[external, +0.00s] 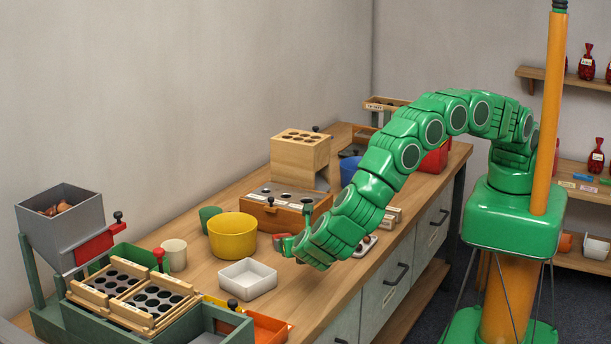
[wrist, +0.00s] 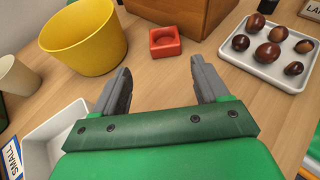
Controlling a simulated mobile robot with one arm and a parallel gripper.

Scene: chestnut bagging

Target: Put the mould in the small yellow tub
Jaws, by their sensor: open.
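The mould, a small red square block with a round hollow (wrist: 165,41), lies on the wooden bench in the wrist view. In the external view a red bit of it (external: 277,241) shows beside my fingers. The yellow tub (wrist: 83,45) stands left of it; the part of its inside that shows looks empty. The tub is also in the middle of the external view (external: 232,240). My gripper (wrist: 160,72) is open and empty, its fingers pointing at the mould, which lies beyond the fingertips. In the external view my gripper (external: 286,244) is low over the bench.
A white tray with several chestnuts (wrist: 272,70) lies to the right. An empty white tray (external: 248,279) stands nearer the front edge. A cream cup (external: 174,254) and a green cup (external: 208,217) flank the tub. A wooden box (external: 262,211) stands behind the mould.

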